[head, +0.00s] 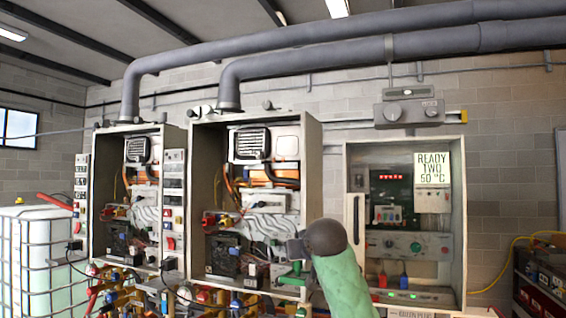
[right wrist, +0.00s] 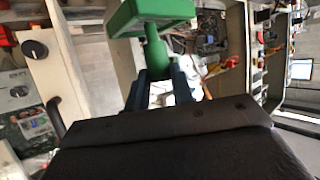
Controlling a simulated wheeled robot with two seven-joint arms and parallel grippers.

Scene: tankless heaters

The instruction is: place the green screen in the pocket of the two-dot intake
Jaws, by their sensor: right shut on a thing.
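The green screen (right wrist: 150,14) shows in the right wrist view as a green block on a round stem. My right gripper (right wrist: 158,85) is shut on that stem with two dark fingers. In the head view my right gripper (head: 297,250) is small and partly hidden by my wrist, with the green screen (head: 293,275) at it. It is in front of the lower right of the middle open heater cabinet (head: 312,170). I cannot make out the two-dot intake or its pocket among the small valves and fittings. My left gripper is not in view.
Another open heater cabinet (head: 100,190) stands at left. A control cabinet (head: 455,230) with a "READY TWO 50 °C" sign (head: 433,169) stands at right. Several colored valves and pipes (head: 125,300) crowd the space below. A caged white tank (head: 35,260) is at far left.

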